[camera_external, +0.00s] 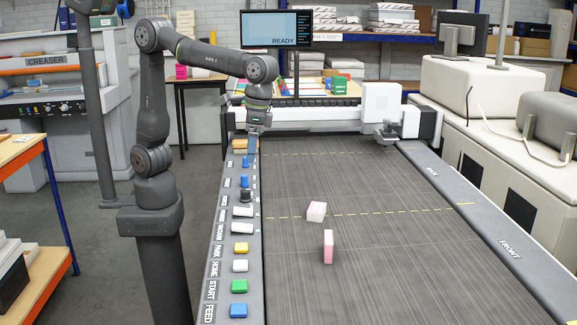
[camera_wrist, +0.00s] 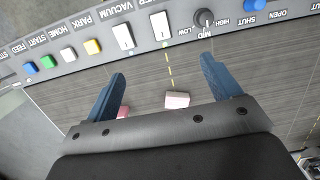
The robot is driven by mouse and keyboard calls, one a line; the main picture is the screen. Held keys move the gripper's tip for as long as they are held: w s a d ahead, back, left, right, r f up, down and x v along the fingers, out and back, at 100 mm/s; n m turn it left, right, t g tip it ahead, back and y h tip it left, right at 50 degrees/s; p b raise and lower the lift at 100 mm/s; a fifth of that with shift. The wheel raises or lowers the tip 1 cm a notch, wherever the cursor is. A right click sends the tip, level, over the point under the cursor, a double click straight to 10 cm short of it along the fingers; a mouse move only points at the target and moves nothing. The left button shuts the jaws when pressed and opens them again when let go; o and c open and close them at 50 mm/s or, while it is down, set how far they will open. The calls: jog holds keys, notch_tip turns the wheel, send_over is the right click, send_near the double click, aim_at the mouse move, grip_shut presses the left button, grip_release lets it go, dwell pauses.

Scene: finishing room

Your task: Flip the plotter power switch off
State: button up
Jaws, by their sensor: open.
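The power switch (camera_wrist: 160,26) is a white rocker in the control strip at the top of the wrist view, beside the similar vacuum switch (camera_wrist: 123,36). Its label is cut off to "ER". In the external view the power switch (camera_external: 243,211) is small, and its on or off position cannot be told. My gripper (camera_wrist: 162,66) is open and empty, its two blue fingers apart, with the power switch beyond the fingertips in the wrist view. In the external view my gripper (camera_external: 252,149) points down near the far end of the strip, apart from the switch.
A black selector knob (camera_wrist: 203,18) is beside the power switch. Yellow (camera_wrist: 92,46), white, green and blue buttons line the strip. Two pink-and-white blocks (camera_external: 316,211) (camera_external: 328,246) rest on the dark plotter bed (camera_external: 380,270). The white carriage (camera_external: 381,103) is at the far right.

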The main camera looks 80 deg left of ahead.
aim_at(238, 209)
jog(key=shift+s+a+f, duration=0.25)
jog(key=shift+s+f, duration=0.5)
jog(key=shift+f, duration=0.2)
jog(key=c, duration=0.7)
jog(key=shift+s+f, duration=0.2)
jog(key=shift+f, duration=0.05)
jog(key=c, duration=0.4)
grip_shut()
jog(key=f, duration=0.4)
jog(key=s+f, duration=0.1)
jog(key=f, duration=0.4)
jog(key=s+f, duration=0.1)
jog(key=f, duration=0.4)
jog(key=shift+s, duration=0.1)
